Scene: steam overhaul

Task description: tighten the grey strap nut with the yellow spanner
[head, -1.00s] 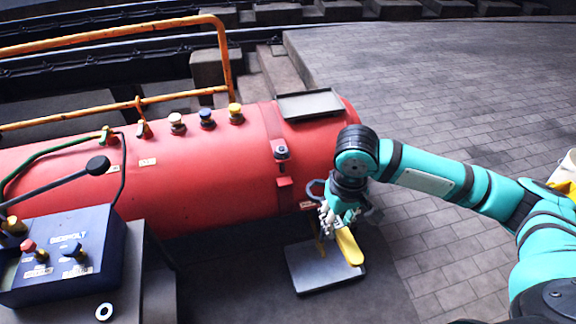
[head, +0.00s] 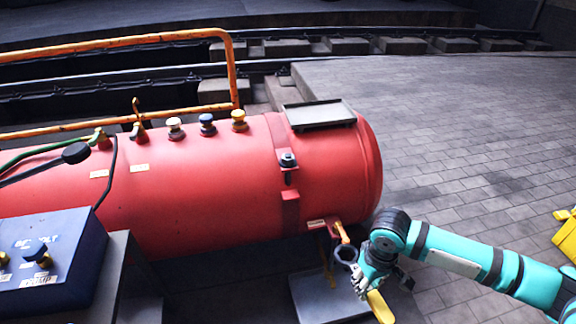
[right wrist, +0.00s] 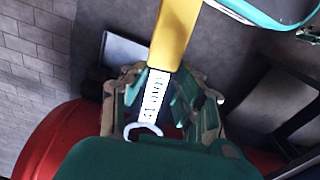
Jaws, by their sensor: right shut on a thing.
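The strap nut (head: 288,160), dark grey, sits upright on the strap (head: 290,195) around the red boiler (head: 210,190) in the head view. My right gripper (head: 368,278) is low and right of the nut, in front of the boiler's right end and well apart from the nut. It is shut on the yellow spanner (head: 381,308), whose handle points down and right. In the right wrist view, the spanner (right wrist: 176,38) runs up from between the fingers of the gripper (right wrist: 160,105), with a white lettered label and a pale ring at its lower end. My left gripper is out of view.
A grey plate (head: 315,297) lies below the boiler's right end, close to my right gripper. A flat tray (head: 320,114) and several coloured knobs are on the boiler's top. A blue control box (head: 50,255) stands front left.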

